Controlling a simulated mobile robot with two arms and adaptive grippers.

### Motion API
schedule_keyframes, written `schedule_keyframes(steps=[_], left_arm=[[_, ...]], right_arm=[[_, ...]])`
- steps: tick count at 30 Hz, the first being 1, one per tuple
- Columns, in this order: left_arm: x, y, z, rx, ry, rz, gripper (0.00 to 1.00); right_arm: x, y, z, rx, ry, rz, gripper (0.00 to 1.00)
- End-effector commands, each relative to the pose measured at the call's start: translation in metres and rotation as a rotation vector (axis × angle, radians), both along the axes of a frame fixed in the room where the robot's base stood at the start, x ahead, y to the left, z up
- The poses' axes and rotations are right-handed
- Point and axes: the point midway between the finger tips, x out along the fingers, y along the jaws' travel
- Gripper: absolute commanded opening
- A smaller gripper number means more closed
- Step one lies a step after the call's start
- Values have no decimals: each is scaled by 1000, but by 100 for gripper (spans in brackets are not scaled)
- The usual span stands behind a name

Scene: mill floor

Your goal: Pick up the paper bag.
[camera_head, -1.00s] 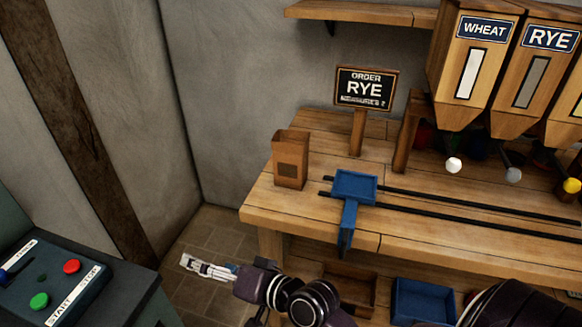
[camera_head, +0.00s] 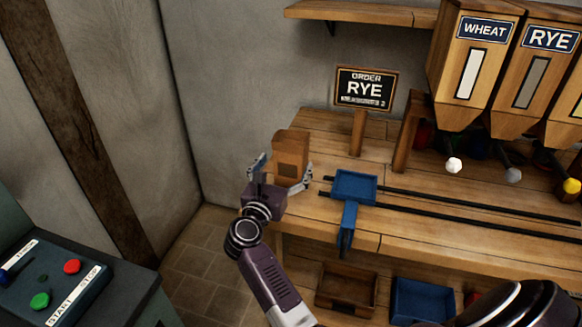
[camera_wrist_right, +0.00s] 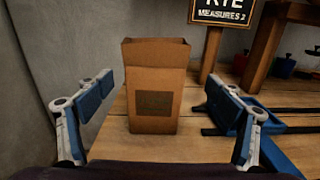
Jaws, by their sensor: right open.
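The brown paper bag (camera_head: 291,153) stands upright on the left end of the wooden bench. Its top is open and it has a dark square patch on its front, clear in the right wrist view (camera_wrist_right: 156,85). My right gripper (camera_head: 281,178) is at the bag with its jaws open, one finger to each side. In the right wrist view the gripper's blue-padded fingers (camera_wrist_right: 158,100) flank the bag with gaps, and the bag stands between and a little beyond them. My left gripper is not in view.
A blue tray carriage (camera_head: 354,186) sits on dark rails (camera_head: 460,203) right of the bag. An order sign reading RYE (camera_head: 364,88) stands behind. WHEAT (camera_head: 474,60) and RYE (camera_head: 538,65) hoppers are at right. A control panel (camera_head: 60,285) is lower left.

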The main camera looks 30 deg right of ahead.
Motion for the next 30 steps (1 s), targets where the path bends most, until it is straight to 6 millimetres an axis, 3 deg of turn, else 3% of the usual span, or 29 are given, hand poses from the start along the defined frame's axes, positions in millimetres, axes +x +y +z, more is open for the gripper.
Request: schedule_keyframes(steps=[15,26,30], left_arm=[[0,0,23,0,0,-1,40],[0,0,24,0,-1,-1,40],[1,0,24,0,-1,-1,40]], right_arm=[[45,-45,11,-4,2,-3,86],[52,-53,8,-1,0,-1,86],[52,-53,8,-1,0,-1,72]])
